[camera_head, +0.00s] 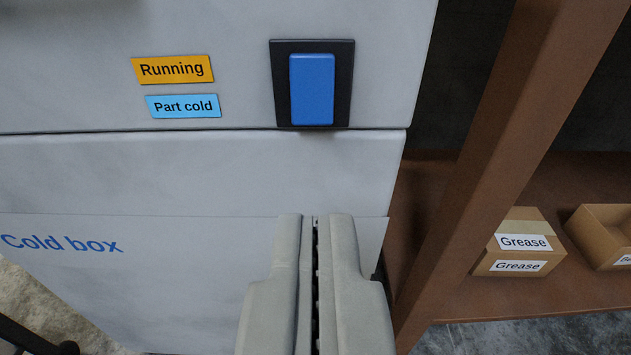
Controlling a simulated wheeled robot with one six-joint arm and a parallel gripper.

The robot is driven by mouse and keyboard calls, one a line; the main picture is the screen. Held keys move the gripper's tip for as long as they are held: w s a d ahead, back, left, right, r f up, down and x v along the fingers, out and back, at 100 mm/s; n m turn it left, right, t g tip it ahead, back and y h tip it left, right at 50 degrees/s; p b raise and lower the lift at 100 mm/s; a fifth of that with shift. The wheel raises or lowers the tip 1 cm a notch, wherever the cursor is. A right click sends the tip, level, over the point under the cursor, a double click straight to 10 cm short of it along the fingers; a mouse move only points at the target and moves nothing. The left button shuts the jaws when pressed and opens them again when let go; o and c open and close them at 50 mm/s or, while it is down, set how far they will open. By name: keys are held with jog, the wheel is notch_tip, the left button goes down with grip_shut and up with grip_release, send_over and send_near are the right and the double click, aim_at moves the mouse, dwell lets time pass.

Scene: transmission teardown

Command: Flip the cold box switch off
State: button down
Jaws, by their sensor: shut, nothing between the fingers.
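The cold box (180,175) is a pale grey cabinet with "Cold box" in blue letters on its lower front. Its switch (312,90) is a blue rocker in a black frame on the upper front panel. Left of it are an orange label reading "Running" (172,69) and a light blue label reading "Part cold" (183,106). My gripper (315,222) is shut and empty, with its fingertips below the switch in the picture and apart from it. Which end of the rocker is pressed in is hard to tell.
A brown shelf rack with a slanting-looking post (490,140) stands close on the right. On its shelf are a carton labelled "Grease" (515,228) and another open carton (604,230). The front around the switch is clear.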

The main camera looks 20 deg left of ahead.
aim_at(314, 110)
jog(key=x, duration=1.3)
jog(key=shift+s, duration=0.1)
